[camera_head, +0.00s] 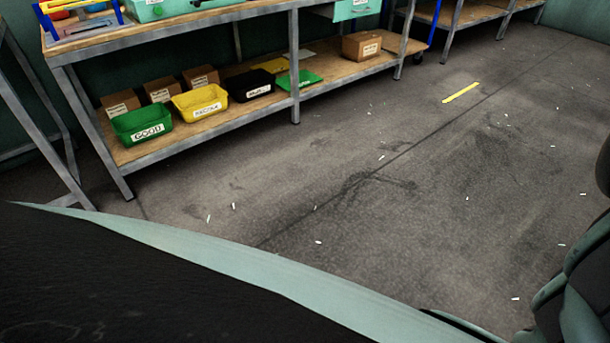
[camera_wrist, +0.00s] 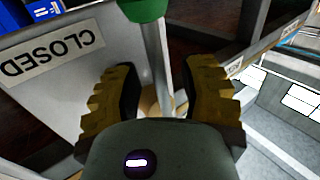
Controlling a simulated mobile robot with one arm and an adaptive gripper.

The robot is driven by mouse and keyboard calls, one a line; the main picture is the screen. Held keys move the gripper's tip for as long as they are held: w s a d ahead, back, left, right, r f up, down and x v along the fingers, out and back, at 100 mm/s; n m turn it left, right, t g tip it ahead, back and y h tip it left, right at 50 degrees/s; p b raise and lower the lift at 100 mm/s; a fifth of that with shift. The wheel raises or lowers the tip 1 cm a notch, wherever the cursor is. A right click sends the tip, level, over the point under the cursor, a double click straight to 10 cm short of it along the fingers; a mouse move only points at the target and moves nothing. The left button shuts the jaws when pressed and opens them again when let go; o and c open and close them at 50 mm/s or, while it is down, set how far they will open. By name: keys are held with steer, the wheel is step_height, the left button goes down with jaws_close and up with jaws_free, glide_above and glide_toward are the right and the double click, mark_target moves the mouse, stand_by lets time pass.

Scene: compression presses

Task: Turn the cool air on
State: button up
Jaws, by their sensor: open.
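In the wrist view, my gripper (camera_wrist: 158,66) is open, with its two ridged yellow-brown fingers spread apart. A pale grey rod (camera_wrist: 153,45) with a green knob (camera_wrist: 146,8) at the top edge shows between the fingers. The fingers show gaps to the rod on both sides. A grey panel (camera_wrist: 45,100) on the left bears a label reading CLOSED (camera_wrist: 52,52), which appears upside down. The lower end of the rod is partly hidden by my gripper. No marking for cool air is readable. My gripper does not show in the head view.
In the head view, a metal-framed workbench (camera_head: 170,42) stands along the back. Its lower shelf holds a green bin (camera_head: 142,121), a yellow bin (camera_head: 200,101), a black bin (camera_head: 250,84) and cardboard boxes. The floor (camera_head: 400,190) is open, with small white scraps and a yellow strip (camera_head: 461,92).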

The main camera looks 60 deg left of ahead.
steer(key=shift+o, duration=0.2)
steer(key=shift+w+a, duration=0.1)
jaws_close()
